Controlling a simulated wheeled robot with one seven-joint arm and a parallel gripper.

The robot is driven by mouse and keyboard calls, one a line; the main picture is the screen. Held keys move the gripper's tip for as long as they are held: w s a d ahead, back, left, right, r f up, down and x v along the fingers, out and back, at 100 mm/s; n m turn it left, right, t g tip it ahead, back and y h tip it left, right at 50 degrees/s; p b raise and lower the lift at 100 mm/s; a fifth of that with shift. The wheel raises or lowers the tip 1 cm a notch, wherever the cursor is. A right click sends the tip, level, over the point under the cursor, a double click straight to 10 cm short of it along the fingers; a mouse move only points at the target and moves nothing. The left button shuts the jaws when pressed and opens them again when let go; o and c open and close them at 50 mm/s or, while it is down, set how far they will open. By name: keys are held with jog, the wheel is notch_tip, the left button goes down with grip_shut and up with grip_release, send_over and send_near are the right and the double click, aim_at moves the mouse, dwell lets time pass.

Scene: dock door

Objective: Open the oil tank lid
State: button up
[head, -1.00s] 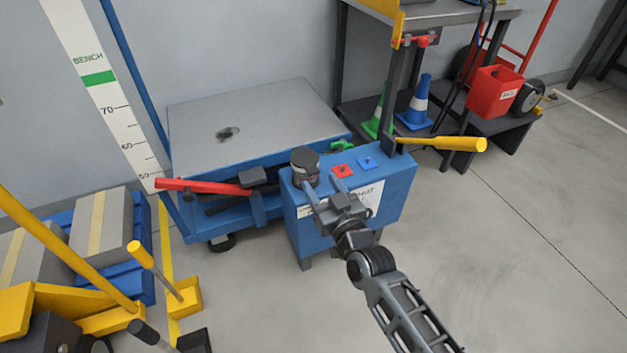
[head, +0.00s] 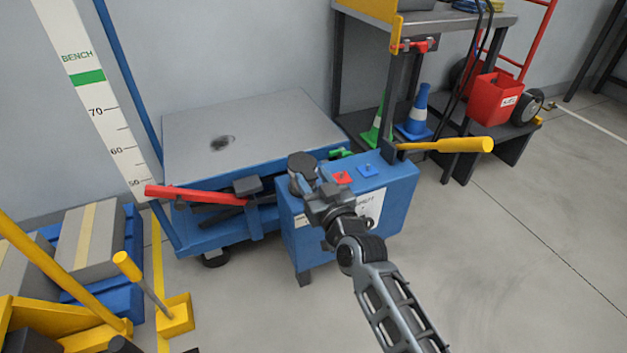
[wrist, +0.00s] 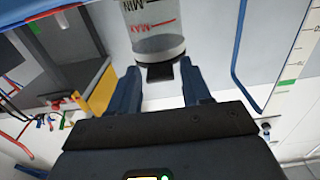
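The oil tank is a short round reservoir with a dark lid (head: 301,160) on the left end of the blue box's top. My gripper (head: 312,192) is right at the reservoir's near side. In the wrist view its two fingers (wrist: 161,84) are spread either side of the dark block, with visible gaps. The gripper hides part of the reservoir in the head view.
A yellow lever (head: 450,145) sticks out at right, a red lever (head: 195,194) at left. A lift table (head: 270,120) stands behind. Floor at right front is clear.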

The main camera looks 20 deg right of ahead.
grip_shut()
dwell(0.3)
jog(key=shift+r, duration=0.1)
